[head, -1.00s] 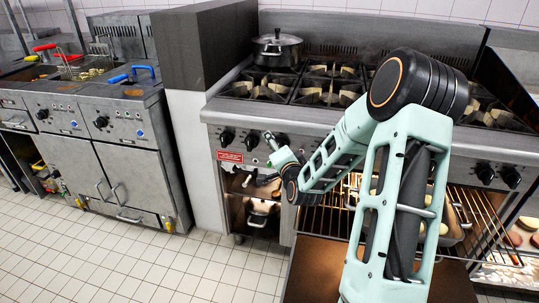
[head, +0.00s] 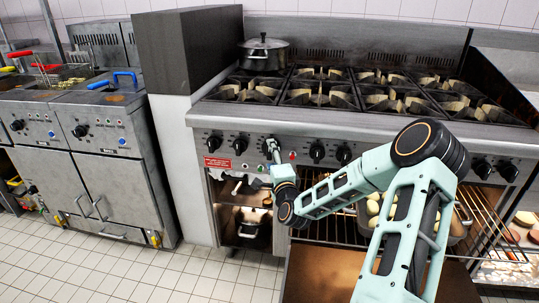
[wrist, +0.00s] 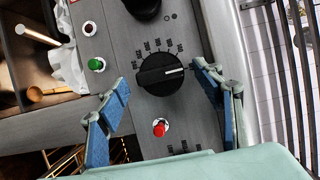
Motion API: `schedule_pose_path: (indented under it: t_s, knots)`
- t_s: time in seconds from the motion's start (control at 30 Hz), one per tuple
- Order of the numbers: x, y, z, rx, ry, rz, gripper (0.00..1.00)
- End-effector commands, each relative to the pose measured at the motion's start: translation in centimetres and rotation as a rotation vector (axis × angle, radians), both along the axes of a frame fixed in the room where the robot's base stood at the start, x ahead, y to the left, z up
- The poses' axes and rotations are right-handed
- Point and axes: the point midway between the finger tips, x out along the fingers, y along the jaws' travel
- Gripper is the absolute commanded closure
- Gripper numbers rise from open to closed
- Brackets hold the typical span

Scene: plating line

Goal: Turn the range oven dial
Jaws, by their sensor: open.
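The oven dial (wrist: 160,74) is a round black knob with a white pointer line and printed numbers around it on the grey range panel. In the wrist view its pointer faces right. My gripper (wrist: 158,84) is open, with one blue-padded finger on each side of the dial. The dial is not gripped; I cannot tell whether either finger touches it. In the head view my gripper (head: 271,149) is at the front panel of the range (head: 330,137) and largely hides the dial.
A green button (wrist: 97,64) and a red button (wrist: 159,127) flank the dial. Other black knobs (head: 317,152) line the panel. A lidded pot (head: 264,54) stands on the back left burner. Below, the oven is open, with a rack (head: 477,222) and a food tray inside.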

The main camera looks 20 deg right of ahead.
Motion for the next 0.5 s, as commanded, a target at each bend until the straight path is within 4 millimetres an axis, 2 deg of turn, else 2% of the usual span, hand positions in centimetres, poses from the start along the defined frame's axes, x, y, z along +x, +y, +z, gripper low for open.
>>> schedule_pose_path:
  t_s: [0.2, 0.5]
  knots:
    - [2.5, -0.4, 0.0, -0.001, -0.001, 0.001, 0.39]
    - [3.0, -0.6, 0.0, -0.001, 0.001, 0.000, 0.39]
